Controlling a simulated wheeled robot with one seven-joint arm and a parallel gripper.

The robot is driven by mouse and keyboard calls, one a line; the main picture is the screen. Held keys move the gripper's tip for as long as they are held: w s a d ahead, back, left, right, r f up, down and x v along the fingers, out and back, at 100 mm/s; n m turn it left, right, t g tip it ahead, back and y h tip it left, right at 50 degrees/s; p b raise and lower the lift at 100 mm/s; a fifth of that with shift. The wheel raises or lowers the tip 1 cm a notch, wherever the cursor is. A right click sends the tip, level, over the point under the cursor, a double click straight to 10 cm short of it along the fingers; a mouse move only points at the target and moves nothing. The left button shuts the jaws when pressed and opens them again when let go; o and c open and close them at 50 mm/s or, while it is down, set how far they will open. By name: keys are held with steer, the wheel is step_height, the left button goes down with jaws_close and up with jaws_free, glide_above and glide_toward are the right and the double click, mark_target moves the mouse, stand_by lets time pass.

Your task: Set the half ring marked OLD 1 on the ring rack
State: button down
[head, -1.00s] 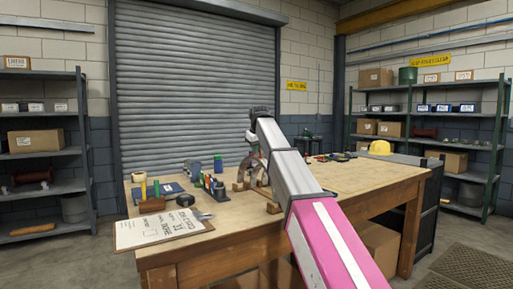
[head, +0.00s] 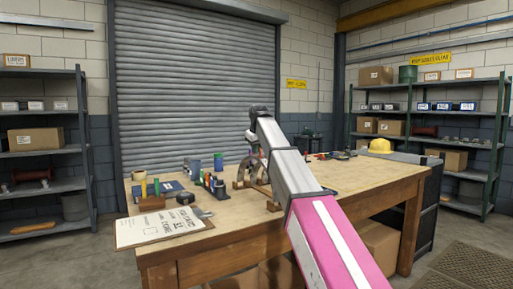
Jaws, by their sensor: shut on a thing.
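A dark grey curved half ring (head: 246,171) shows at the middle of the workbench, just left of my arm. Its right part is hidden by the arm, and no marking on it is readable. A wooden rack (head: 273,206) with small upright blocks stands on the bench at and below the ring. I cannot tell whether the ring touches it. My gripper (head: 254,149) points down just above the ring, mostly hidden behind my forearm, and is shut on the half ring; its fingertips are not clear.
On the workbench (head: 310,185), a clipboard (head: 160,229), a tape roll (head: 185,198), several bottles and a blue cylinder (head: 218,161) stand left of the ring. A yellow hard hat (head: 380,146) is at the far right.

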steer(key=shift+f, duration=1.2)
stand_by(2.2)
steer(key=c, duration=1.1)
jaws_free()
steer(key=shift+f, duration=0.15)
steer(key=v, duration=1.1)
